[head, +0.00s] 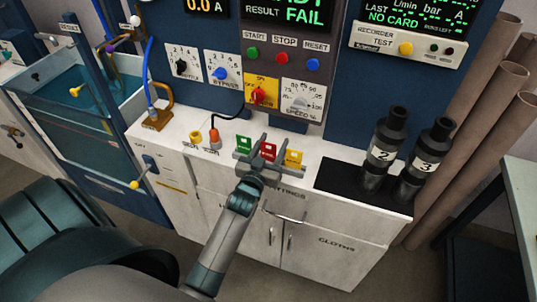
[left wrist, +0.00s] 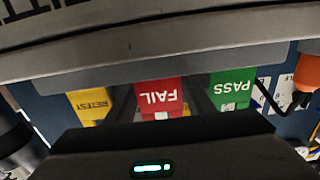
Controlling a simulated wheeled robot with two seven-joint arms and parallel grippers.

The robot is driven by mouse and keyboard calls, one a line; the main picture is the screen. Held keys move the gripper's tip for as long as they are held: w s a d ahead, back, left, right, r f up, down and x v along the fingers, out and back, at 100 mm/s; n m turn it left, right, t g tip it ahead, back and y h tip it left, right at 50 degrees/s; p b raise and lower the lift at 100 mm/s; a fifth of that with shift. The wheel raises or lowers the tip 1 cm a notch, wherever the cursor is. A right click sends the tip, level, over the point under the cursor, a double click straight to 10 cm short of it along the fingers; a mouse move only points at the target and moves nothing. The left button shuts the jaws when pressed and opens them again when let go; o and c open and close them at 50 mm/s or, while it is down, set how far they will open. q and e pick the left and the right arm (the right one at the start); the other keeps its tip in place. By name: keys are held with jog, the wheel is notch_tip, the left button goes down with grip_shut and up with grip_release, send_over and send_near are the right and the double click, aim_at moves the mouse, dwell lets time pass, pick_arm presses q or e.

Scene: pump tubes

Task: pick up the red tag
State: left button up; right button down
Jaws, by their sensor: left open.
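The red tag (head: 267,151) stands between a green tag (head: 243,144) and a yellow tag (head: 293,158) on the white counter. In the left wrist view the red tag (left wrist: 160,96) reads FAIL upside down, with the yellow RETEST tag (left wrist: 87,106) to its left and the green PASS tag (left wrist: 231,88) to its right. My left gripper (head: 266,156) is open at the red tag. Its dark fingers show on either side of the red tag in the wrist view; I cannot tell whether they touch it. The gripper partly hides the tags' lower parts. My right gripper is not in view.
An orange plug (head: 214,138) with a black cable is left of the tags. The control panel (head: 285,75) rises behind. A water tank (head: 75,90) is far left.

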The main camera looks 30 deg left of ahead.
pick_arm(q)
jog(key=c, duration=0.8)
notch_tip(320, 180, up, 18)
jog(key=shift+b, duration=1)
